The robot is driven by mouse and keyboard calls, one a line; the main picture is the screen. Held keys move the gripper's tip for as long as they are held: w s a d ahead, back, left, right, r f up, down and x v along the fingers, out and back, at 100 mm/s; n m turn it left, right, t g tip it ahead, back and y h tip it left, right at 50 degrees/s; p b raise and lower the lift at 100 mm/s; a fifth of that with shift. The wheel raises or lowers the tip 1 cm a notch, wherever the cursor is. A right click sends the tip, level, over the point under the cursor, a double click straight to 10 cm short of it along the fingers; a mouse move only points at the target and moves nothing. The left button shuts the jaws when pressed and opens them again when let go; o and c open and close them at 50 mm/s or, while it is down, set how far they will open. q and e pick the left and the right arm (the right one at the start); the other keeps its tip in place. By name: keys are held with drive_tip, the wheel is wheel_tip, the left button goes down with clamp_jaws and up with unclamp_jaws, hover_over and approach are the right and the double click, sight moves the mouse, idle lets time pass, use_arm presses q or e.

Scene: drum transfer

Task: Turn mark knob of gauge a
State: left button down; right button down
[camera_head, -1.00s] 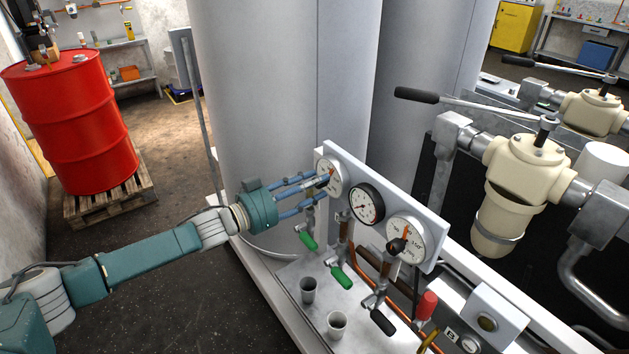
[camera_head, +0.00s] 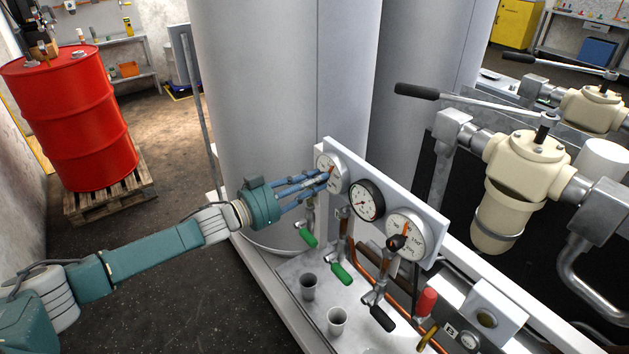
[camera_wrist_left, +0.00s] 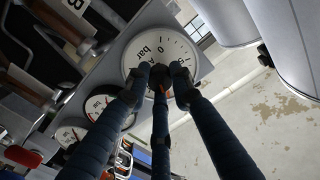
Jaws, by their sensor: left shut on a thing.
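The leftmost round white gauge (camera_head: 333,160) is on the grey panel. In the left wrist view its white dial (camera_wrist_left: 150,47) reads "bar" with what looks like an "A", and an orange-red pointer shows between the fingers. A dark knob (camera_wrist_left: 158,74) is at the dial's centre. My left gripper (camera_head: 326,177) is at this gauge, its blue fingers closed around the knob; the fingertips also show in the left wrist view (camera_wrist_left: 160,78). The fingers hide most of the knob and part of the dial. My right gripper is in neither view.
A black-rimmed gauge (camera_head: 366,201) and another white gauge (camera_head: 408,236) with a dark knob sit to the right on the panel (camera_head: 435,217). Green-handled valves (camera_head: 342,274) hang below. Two cups (camera_head: 337,321) stand on the grey tray. A red drum (camera_head: 75,120) stands at the left.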

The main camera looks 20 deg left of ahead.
use_arm(q)
drive_tip(key=shift+r, duration=0.2)
drive_tip(key=c, duration=1.5)
unclamp_jaws()
drive_tip(key=v, duration=1.2)
